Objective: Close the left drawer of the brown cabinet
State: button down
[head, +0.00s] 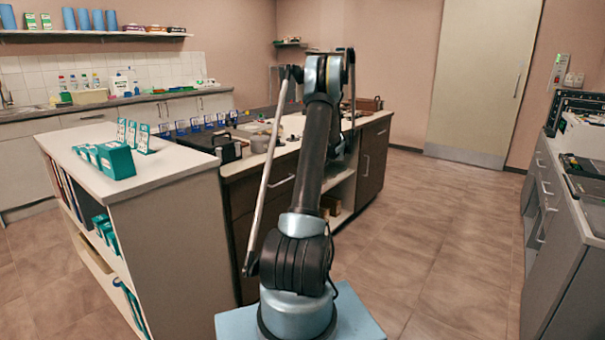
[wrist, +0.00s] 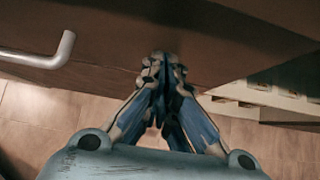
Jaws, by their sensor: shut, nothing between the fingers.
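The brown cabinet (head: 370,160) stands in the middle of the room under a light worktop. Its left drawer (head: 258,197) has a dark brown front with a metal bar handle (head: 282,181), partly hidden behind my arm. I cannot tell from the head view how far the drawer is out. In the wrist view a dark brown front (wrist: 115,72) runs across the top, with a metal handle (wrist: 62,50) at left. My gripper (wrist: 163,62) is shut and empty, fingertips at or close to this front, right of the handle; contact is unclear. My arm hides the gripper in the head view.
A white shelf unit (head: 165,240) with teal boxes (head: 116,160) stands at left, close to the cabinet. Open shelves (head: 341,195) lie right of the drawer. A grey counter (head: 562,230) stands at right. The tiled floor (head: 440,240) between is clear.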

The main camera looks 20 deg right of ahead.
jog(key=shift+w+a+r, duration=0.15)
jog(key=shift+w+a, duration=0.2)
jog(key=shift+w, duration=0.05)
jog(key=shift+s, duration=0.1)
jog(key=s+d+r, duration=0.7)
jog(key=s, duration=0.3)
jog(key=s+a+r+n+g+h, duration=0.1)
jog(key=s+a+r+n, duration=0.25)
jog(key=s+a, duration=0.5)
jog(key=s+a+r+n+g, duration=0.1)
jog(key=s+a+r+n, duration=0.3)
jog(key=a, duration=0.7)
jog(key=s+a+r+n+g+h, duration=0.1)
jog(key=s+a+r+n+g, duration=0.15)
jog(key=s+a+n, duration=0.55)
jog(key=s+a+f+n+h, duration=0.1)
jog(key=s+a+f+n, duration=0.15)
jog(key=s+a, duration=0.4)
jog(key=s+a+f+n, duration=0.1)
jog(key=s+a+n, duration=0.25)
jog(key=s, duration=0.65)
jog(key=s+f+n+h, duration=0.2)
jog(key=s+f+n, duration=0.6)
jog(key=s, duration=0.6)
jog(key=shift+a+g, duration=0.4)
jog(key=shift+g, duration=0.05)
